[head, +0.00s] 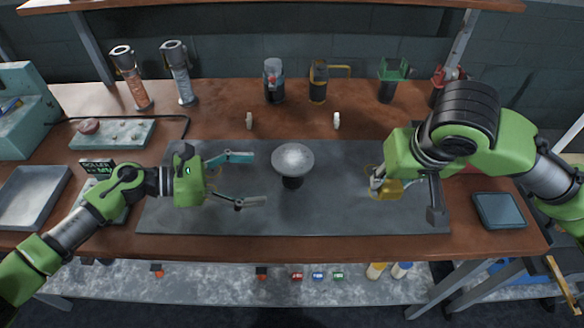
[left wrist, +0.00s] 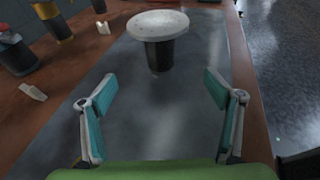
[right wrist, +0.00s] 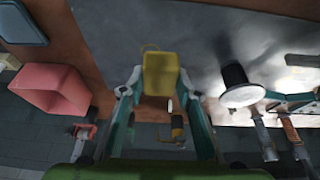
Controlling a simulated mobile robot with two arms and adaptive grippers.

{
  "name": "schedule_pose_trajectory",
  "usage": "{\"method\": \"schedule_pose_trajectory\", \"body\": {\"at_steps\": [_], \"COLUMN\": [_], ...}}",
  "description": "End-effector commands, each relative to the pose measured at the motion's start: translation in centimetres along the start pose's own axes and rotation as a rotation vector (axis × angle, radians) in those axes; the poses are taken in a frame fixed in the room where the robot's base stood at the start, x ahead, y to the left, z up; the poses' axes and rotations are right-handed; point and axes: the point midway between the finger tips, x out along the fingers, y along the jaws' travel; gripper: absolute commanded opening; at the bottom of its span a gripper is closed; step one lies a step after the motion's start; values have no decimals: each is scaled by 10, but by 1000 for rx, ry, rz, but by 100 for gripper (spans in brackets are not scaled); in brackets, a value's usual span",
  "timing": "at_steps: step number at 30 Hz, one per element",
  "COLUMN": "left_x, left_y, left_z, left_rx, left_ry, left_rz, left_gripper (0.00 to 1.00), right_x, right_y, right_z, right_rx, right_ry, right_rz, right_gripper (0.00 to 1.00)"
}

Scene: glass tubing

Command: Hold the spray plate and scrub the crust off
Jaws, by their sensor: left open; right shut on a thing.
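The spray plate (head: 293,158) is a round grey disc on a short black stem, standing upright in the middle of the dark mat. Whitish crust covers its top. The plate also shows ahead of the fingers in the left wrist view (left wrist: 157,24). My left gripper (head: 258,179) is open and empty, left of the plate and pointing at it, apart from it. My right gripper (head: 386,186) is shut on a yellow scrubbing block (right wrist: 160,73), right of the plate and apart from it. The right wrist view shows the plate (right wrist: 243,92) off to the right.
The dark mat (head: 240,220) is clear around the plate. Two small pale pieces (head: 249,120) (head: 337,120) stand behind it. Bottles and holders line the back. A metal tray (head: 34,197) is at the left, a dark blue tray (head: 499,210) at the right.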

Motion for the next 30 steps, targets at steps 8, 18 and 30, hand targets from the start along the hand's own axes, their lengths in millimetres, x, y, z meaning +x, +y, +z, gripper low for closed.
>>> {"method": "schedule_pose_trajectory", "body": {"at_steps": [8,18,30], "left_x": [40,82,91], "left_y": [0,0,-1], "left_z": [3,0,1], "left_rx": [0,2,1], "left_ry": [-3,-1,0], "left_rz": [-2,-1,-1], "left_gripper": [83,83,83], "right_x": [-10,0,2], "right_y": [0,0,0], "right_z": [-4,0,1], "right_rx": [0,0,0], "right_ry": [0,0,0], "right_rz": [0,0,0], "right_gripper": [13,13,13]}}
